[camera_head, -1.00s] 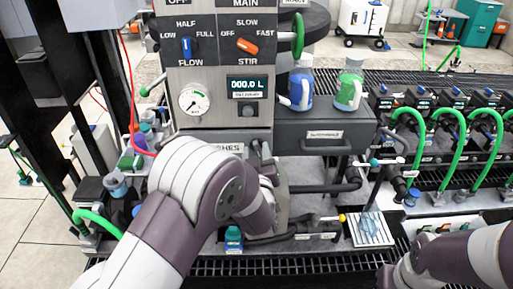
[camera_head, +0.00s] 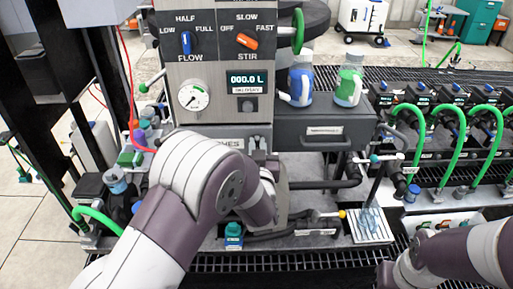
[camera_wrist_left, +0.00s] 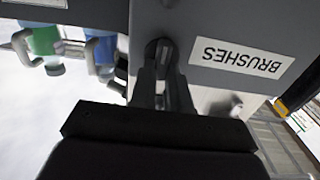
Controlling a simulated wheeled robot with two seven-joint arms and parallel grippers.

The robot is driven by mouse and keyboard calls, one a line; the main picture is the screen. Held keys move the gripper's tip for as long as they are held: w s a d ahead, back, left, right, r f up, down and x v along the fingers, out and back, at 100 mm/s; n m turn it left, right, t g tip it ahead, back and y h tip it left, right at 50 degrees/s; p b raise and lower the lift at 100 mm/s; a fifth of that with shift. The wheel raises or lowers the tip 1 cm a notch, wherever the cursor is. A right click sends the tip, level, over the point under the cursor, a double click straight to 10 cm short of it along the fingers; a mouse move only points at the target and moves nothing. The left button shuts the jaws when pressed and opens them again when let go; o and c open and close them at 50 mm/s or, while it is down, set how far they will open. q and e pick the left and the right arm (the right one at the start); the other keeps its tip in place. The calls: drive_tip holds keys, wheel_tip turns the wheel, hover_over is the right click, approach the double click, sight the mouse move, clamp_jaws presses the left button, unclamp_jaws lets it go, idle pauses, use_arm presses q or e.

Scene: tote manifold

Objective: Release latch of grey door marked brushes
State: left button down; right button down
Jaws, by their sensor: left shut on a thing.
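The grey door (camera_wrist_left: 230,30) carries a white BRUSHES label (camera_wrist_left: 242,57), which appears upside down in the left wrist view. In the head view only the label's end (camera_head: 230,142) shows above my left arm. The latch (camera_wrist_left: 160,52) is a small part at a dark slot beside the label. My left gripper (camera_wrist_left: 164,68) is shut on it, and its fingers hide most of it. In the head view my left forearm and wrist cover most of the door and the fingers. My right arm is at lower right, with its gripper out of view.
Above the door is a panel with a gauge (camera_head: 194,97), display (camera_head: 247,83) and knobs. A grey drawer (camera_head: 325,130) to the right bears a blue jug (camera_head: 300,82) and a green jug (camera_head: 349,82). A teal-capped bottle (camera_head: 233,236) stands below the door. Pipes run to the right.

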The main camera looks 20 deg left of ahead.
use_arm(q)
drive_tip(key=c, duration=1.1)
unclamp_jaws()
drive_tip(key=b+v, duration=0.2)
drive_tip(key=v, duration=1)
drive_tip(key=shift+s, duration=0.35)
drive_tip(key=shift+d, duration=0.1)
